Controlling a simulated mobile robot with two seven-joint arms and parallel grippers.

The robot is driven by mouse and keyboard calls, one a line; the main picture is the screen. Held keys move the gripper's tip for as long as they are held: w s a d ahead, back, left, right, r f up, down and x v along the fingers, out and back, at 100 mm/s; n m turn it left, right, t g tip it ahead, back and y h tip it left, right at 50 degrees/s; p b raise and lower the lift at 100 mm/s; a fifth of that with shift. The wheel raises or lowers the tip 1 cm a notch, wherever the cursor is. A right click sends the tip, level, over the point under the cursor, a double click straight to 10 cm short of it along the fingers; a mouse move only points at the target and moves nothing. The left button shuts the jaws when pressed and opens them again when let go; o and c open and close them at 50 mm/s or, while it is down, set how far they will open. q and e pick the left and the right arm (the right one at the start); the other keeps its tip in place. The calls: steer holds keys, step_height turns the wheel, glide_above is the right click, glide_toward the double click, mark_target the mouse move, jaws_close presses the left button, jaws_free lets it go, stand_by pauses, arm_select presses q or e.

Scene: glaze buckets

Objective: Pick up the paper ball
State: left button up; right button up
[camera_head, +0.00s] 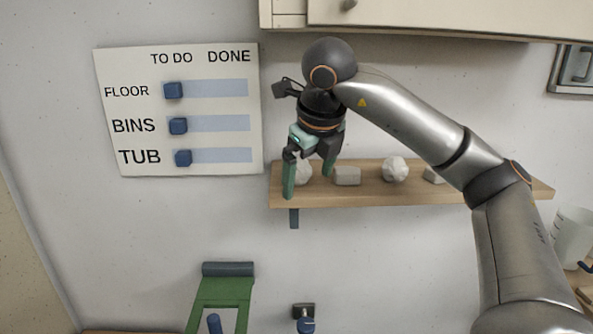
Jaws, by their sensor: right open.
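A wooden shelf (370,196) on the wall holds a row of small pale things. One whitish lump (304,171) at its left end is partly hidden by my right gripper. Another whitish, crumpled-looking ball (395,169) sits near the shelf's middle. I cannot tell for sure which of the two is the paper ball. My right gripper (308,184) is open, fingers pointing down, at the shelf's left end. In the picture the left lump shows between its green fingers; I cannot tell whether they touch it. My left gripper is not in view.
A grey block (347,176) sits just right of the gripper, and another pale block (432,175) is partly behind my right arm. A cabinet (430,18) hangs above. A chore board (180,108) is at left, and a white pitcher (571,236) at right.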

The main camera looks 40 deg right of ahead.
mark_target(300, 161)
steer(key=w+d, duration=0.1)
steer(key=w, duration=0.1)
steer(key=w+d+p, duration=0.1)
steer(key=w, duration=0.1)
steer(key=w+d+p, duration=0.1)
steer(key=w, duration=0.1)
steer(key=shift+w+d+f, duration=0.1)
steer(key=shift+d+f, duration=0.2)
steer(key=shift+f, duration=0.25)
steer(key=c, duration=1.3)
steer(key=shift+r, duration=0.15)
